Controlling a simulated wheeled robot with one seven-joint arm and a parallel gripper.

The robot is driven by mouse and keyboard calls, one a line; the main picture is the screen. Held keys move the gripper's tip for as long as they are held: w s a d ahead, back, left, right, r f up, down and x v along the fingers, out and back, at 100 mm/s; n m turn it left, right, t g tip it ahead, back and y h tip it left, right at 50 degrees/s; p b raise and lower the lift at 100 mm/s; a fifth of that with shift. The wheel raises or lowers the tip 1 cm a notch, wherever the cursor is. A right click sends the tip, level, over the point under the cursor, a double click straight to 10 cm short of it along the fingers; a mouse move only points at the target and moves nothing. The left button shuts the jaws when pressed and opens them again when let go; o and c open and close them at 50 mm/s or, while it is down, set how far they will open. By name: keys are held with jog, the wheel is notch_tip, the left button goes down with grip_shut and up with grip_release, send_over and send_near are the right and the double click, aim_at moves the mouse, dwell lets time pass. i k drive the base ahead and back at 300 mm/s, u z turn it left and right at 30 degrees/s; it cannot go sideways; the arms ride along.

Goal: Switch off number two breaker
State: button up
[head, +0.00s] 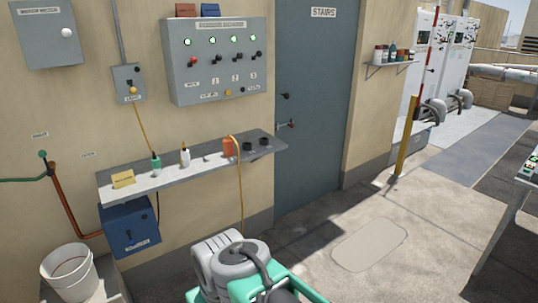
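A grey breaker panel (178,75) hangs on the tan wall left of the blue-grey door. Along its top is a row of green lamps, which look lit. Below them is a row of switches, the leftmost with a red knob and the others black. Under the switches are small plates that seem to read 1, 2 and 3. The number two breaker (238,57) is the black switch above the plate 2, under a green lamp (234,38). Its exact lever position is too small to tell. My gripper is not in view; part of my own arm shows at the bottom.
A narrow shelf (190,171) with small bottles, an orange item and a hanging yellow cord juts out below the panel. A light switch box (129,84) is left of the panel. A white bucket (68,272) stands lower left. The floor before the door (315,95) is clear.

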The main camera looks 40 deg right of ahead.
aim_at(240, 55)
jog(key=z, duration=0.55)
jog(key=i, duration=0.6)
jog(key=z, duration=0.65)
jog(key=i, duration=0.85)
jog(key=u, duration=0.2)
